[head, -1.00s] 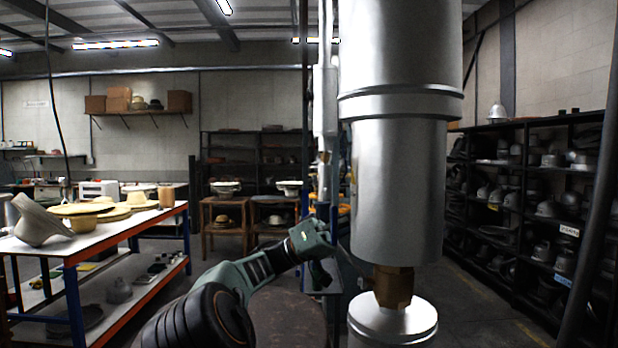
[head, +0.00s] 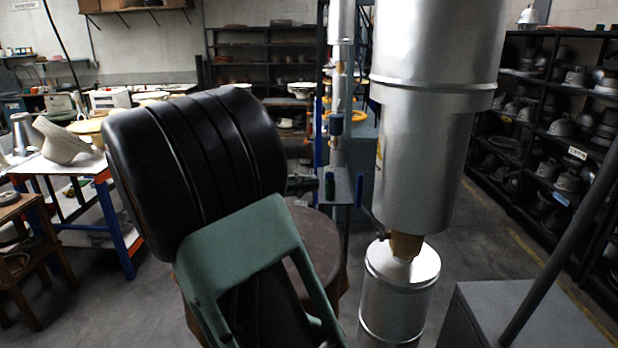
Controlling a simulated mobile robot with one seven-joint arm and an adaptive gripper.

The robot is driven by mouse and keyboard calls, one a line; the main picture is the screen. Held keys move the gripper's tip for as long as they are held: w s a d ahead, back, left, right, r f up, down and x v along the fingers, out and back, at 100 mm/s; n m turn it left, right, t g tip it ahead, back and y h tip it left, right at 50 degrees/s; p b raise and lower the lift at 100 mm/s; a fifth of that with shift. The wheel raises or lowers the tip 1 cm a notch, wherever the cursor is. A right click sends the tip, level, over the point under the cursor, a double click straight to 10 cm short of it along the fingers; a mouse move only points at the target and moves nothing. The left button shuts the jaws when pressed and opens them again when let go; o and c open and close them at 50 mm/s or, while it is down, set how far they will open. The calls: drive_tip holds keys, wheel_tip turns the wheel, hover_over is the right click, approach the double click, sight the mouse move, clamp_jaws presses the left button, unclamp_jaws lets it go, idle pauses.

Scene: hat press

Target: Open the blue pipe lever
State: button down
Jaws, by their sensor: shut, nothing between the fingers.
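A large silver pipe (head: 425,150) stands upright right of centre, with a brass fitting (head: 405,245) at its lower end above a silver cylinder (head: 400,290). A thin dark bar (head: 377,220) sticks out left of the fitting; its colour is not clear. A small blue part (head: 336,124) shows on the thinner pipe behind, but I cannot tell whether it is the lever. My arm's black and green links fill the lower left and centre. My gripper cannot be made out; my arm may hide it.
A round brown top (head: 318,250) stands behind my arm. A grey box (head: 525,315) with a slanted dark pole is at the lower right. A white-topped table (head: 45,165) stands left and shelves of hat forms (head: 560,130) right. Floor shows between the pipe and the shelves.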

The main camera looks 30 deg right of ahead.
drive_tip(key=s+d+p, duration=0.2)
drive_tip(key=s+d, duration=0.3)
drive_tip(key=shift+d, duration=0.25)
drive_tip(key=shift+s+a, duration=0.1)
drive_tip(key=shift+s, duration=0.05)
idle(0.3)
drive_tip(key=shift+s+a, duration=0.25)
drive_tip(key=shift+s, duration=0.3)
